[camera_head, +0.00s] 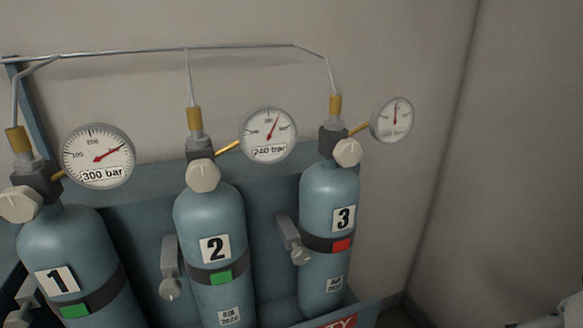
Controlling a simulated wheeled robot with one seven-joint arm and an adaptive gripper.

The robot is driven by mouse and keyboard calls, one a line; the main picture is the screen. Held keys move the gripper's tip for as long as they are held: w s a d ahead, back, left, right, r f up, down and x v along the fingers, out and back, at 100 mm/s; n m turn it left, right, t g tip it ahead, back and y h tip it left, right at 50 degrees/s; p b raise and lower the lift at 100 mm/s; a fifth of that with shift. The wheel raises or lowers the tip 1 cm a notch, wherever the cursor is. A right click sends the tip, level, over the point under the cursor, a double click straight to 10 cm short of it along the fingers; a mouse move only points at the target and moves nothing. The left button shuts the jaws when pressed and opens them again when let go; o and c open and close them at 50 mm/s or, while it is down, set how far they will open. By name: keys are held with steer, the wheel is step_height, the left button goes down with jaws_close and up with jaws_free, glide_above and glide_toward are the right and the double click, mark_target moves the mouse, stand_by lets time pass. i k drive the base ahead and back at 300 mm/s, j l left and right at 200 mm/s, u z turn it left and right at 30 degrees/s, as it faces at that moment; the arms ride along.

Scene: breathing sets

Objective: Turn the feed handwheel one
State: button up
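Three blue cylinders stand in a row: cylinder 1 (78,240), cylinder 2 (207,210) and cylinder 3 (325,187). Each has a pale faceted knob on its dark valve block: the left knob (18,204), the middle knob (203,176) and the right knob (347,152). No handwheel in view is marked as the feed one; I cannot tell whether one of these knobs is it. Cylinders 1 and 2 carry green tags, cylinder 3 a red tag (341,245).
Gauges stand beside the valves: one labelled 300 bar (97,156), one 240 bar (268,135), and a third (391,120) with an unreadable label. A thin pipe (240,47) links the valves above. Grey clamps (170,267) and (293,239) stick out between cylinders. Wall space at right is clear.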

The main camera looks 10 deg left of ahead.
mark_target(21, 204)
steer(key=u, duration=1.8)
